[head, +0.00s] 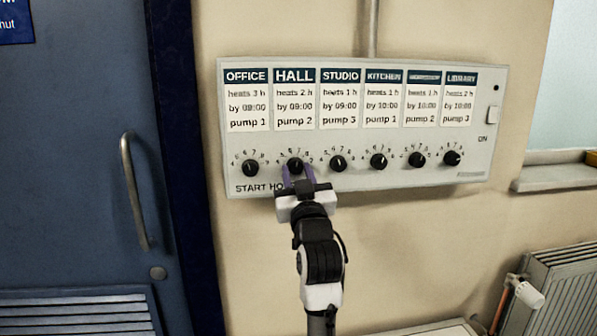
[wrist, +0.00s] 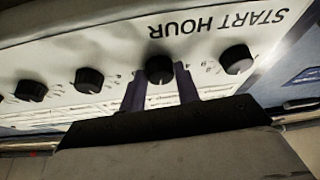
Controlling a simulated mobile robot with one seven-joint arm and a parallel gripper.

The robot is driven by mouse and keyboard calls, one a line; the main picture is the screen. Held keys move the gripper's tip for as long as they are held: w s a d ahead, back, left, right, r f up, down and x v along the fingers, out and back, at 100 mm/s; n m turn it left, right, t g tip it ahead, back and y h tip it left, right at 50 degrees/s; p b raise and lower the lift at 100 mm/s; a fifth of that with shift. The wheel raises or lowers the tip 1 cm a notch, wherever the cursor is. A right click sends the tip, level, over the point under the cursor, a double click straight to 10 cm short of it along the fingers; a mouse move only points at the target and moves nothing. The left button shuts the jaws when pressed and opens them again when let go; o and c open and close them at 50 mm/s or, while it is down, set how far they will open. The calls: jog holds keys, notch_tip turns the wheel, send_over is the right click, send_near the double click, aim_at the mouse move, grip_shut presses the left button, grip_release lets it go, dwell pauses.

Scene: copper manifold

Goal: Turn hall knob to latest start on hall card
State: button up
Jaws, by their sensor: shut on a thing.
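The hall card (head: 295,100) is second from the left on the wall panel and reads HALL, heats 2 h, by 09:00, pump 2. The black hall knob (head: 295,165) sits below it, with a scale of small numbers around its top. My gripper (head: 298,178) reaches up from below, with its purple fingers on both sides of this knob. In the wrist view the knob (wrist: 159,69) shows upside down between the two fingers (wrist: 160,92). The gripper is shut on it. The knob's pointer and exact setting are too small to read.
The office knob (head: 250,168) is close on the left and the studio knob (head: 338,163) close on the right. More knobs and cards continue rightward to a switch (head: 493,115). A blue door (head: 80,150) stands left, a radiator (head: 565,285) lower right.

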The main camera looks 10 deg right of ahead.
jog(key=shift+m+h, duration=0.4)
jog(key=shift+m, duration=0.4)
jog(key=o, duration=1)
jog(key=shift+c, duration=0.2)
jog(key=b+v, duration=0.3)
jog(key=v, duration=1.1)
jog(key=shift+b, duration=0.35)
jog(key=shift+w, duration=0.1)
